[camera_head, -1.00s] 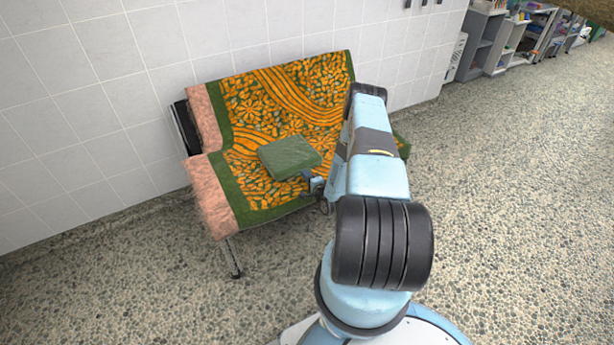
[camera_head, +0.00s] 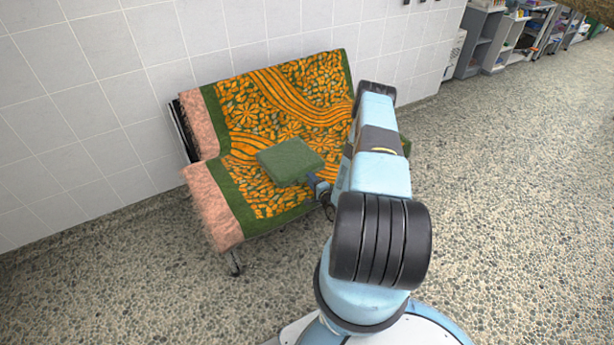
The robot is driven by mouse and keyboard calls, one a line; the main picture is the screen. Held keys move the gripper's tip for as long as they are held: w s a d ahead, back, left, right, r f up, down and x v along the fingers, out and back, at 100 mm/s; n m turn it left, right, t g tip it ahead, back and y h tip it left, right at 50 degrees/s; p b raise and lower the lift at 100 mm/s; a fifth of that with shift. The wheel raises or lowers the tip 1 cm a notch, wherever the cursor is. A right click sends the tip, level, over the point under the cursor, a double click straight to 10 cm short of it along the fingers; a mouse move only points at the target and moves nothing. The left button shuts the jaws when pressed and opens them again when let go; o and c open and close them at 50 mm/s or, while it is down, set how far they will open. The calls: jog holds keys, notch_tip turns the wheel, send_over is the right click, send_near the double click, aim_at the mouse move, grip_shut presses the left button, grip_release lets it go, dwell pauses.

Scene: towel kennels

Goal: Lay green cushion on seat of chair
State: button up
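The green cushion (camera_head: 289,160) is a flat, square pad in the middle of the view, in front of the chair's patterned cover. The chair (camera_head: 262,205) is a wide seat with a backrest against the wall, draped in an orange and green floral cloth with pink ends. My gripper (camera_head: 322,189) is at the cushion's lower right edge, and the cushion stays with it. The fingertips are mostly hidden by the cushion and my arm. I cannot tell whether the cushion touches the seat or is above it.
A white tiled wall (camera_head: 110,100) stands behind the chair. Grey shelves (camera_head: 487,35) with various items stand at the far right. The speckled floor (camera_head: 500,190) is clear to the right and in front. My arm hides the chair's right part.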

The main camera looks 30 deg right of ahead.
jog(key=s, duration=0.8)
jog(key=w+d+r+n+g, duration=0.2)
jog(key=w+r+n, duration=0.2)
jog(key=w+r, duration=0.45)
jog(key=w+d+r+n+g, duration=0.15)
jog(key=w+r+n, duration=0.3)
jog(key=r, duration=0.75)
jog(key=a+r+n+g+h, duration=0.1)
jog(key=a+r+n+g, duration=0.15)
jog(key=r, duration=0.95)
jog(key=a+r+n+g+h, duration=0.1)
jog(key=a+r, duration=0.2)
jog(key=r, duration=0.9)
jog(key=s+a+r+n+g, duration=0.1)
jog(key=s+a+r, duration=0.4)
jog(key=s+r, duration=0.3)
jog(key=s+a+r+n+g, duration=0.1)
jog(key=s+a+r, duration=0.3)
jog(key=s+r, duration=0.45)
jog(key=s+a+r+n+g, duration=0.1)
jog(key=s+a+r, duration=0.3)
jog(key=s, duration=0.7)
jog(key=s+a+r+n+g+y, duration=0.1)
jog(key=s+a+r, duration=0.3)
jog(key=s, duration=0.7)
jog(key=shift+s+a+n, duration=0.2)
jog(key=shift+a+n, duration=0.55)
jog(key=shift+n, duration=0.05)
